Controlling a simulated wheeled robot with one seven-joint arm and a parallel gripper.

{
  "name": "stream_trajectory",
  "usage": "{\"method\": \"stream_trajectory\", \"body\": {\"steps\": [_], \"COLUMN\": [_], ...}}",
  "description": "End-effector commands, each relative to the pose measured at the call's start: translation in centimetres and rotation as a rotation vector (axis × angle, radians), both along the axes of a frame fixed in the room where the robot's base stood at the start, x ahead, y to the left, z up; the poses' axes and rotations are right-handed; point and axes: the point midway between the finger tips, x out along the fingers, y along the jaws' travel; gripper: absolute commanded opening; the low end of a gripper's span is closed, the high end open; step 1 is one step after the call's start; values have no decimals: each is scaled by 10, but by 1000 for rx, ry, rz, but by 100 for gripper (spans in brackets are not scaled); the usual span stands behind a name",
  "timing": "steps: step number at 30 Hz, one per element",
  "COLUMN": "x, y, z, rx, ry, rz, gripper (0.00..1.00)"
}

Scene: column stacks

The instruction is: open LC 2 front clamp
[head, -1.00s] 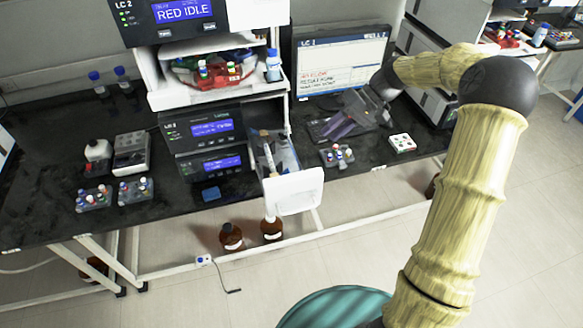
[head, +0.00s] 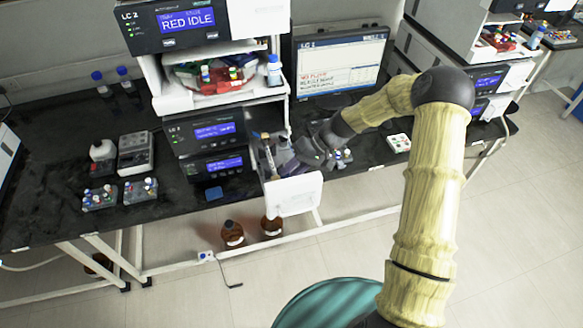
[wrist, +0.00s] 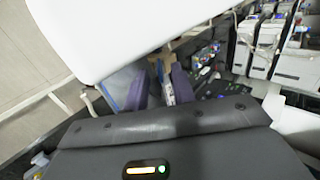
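The LC 2 stack (head: 205,135) stands on the black bench, with a tray pulled out at its lower right. The tray's white front (head: 293,193) faces me, and a slim upright column (head: 268,158) with a tan top stands inside it. My gripper (head: 288,152) is over the right side of the tray. In the wrist view, my gripper (wrist: 160,88) has two purple fingers held apart, with a slim pale part (wrist: 165,82) showing between them; I cannot tell its depth. The white tray front (wrist: 115,35) fills the upper left there. The front clamp is too small to make out.
A monitor (head: 342,62) stands right of the stack. Vial racks (head: 99,197) and a grey device (head: 136,152) are on the bench at left. Brown bottles (head: 232,234) stand on the floor under the bench. A white box (head: 398,143) lies at right.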

Motion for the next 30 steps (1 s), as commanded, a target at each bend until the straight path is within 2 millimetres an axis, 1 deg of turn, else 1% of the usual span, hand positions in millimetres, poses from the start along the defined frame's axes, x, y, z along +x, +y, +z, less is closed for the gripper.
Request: {"method": "stream_trajectory", "body": {"steps": [3,10,11,12,14,15,24,30], "x": [-1,-1,-1,-1,-1,-1,-1,-2], "y": [4,4,4,4,4,4,4,6], "z": [-4,-5,-5,-5,-5,-5,-4,-2], "rx": [0,0,0,0,0,0,-7,-51], "ry": [1,0,0,0,0,0,-3,-16], "rz": [-1,-1,-1,-1,-1,-1,-1,0], "gripper": [26,26,24,16,4,0,0,0]}}
